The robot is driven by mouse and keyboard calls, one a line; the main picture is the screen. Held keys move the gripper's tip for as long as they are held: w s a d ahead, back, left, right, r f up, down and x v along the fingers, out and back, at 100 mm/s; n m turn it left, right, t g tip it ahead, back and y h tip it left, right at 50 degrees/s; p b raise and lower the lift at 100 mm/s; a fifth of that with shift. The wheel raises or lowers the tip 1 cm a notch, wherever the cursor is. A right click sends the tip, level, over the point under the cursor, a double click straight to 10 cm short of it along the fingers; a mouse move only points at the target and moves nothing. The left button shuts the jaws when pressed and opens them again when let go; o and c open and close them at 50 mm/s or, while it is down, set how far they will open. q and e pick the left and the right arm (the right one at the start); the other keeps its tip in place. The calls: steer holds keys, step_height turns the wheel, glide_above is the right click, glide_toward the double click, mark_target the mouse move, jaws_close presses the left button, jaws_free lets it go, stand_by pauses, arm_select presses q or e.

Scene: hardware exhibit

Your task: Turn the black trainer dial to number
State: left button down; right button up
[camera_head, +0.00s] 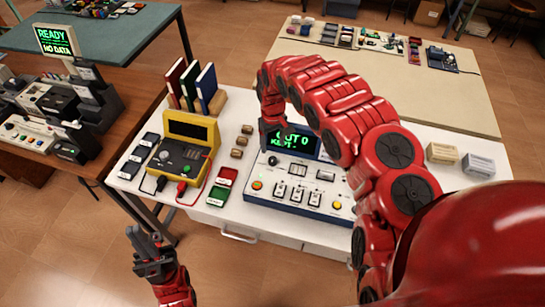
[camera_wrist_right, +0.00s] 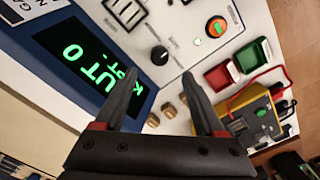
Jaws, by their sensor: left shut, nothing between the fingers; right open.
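The trainer (camera_head: 311,191) is a white and blue console with a green-lit display on the white table. Its black dial (camera_wrist_right: 159,55) has a light pointer mark and sits on the white panel. The dial also shows small below the display in the head view (camera_head: 273,160). My right gripper (camera_wrist_right: 158,67) is open, its fingertips on either side of the dial in the right wrist view. I cannot tell whether they touch it. In the head view my right arm hides part of the display and most of this gripper. My left gripper (camera_head: 146,243) is shut and empty, in front of the table.
The panel also has an orange-ringed green button (camera_wrist_right: 217,27) and several switches (camera_head: 297,194). A yellow meter (camera_head: 190,143), red and green trays (camera_wrist_right: 221,76) and small brown knobs (camera_wrist_right: 169,110) stand beside the trainer. Two small boxes (camera_head: 478,165) lie at the right.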

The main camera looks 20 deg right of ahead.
mark_target(273, 159)
steer(key=f, duration=0.3)
steer(key=f+p, duration=0.1)
steer(key=f, duration=0.2)
steer(key=shift+a+f, duration=0.2)
steer(key=shift+f, duration=0.1)
steer(key=shift+d+f, duration=0.2)
steer(key=shift+f, duration=0.6)
jaws_close()
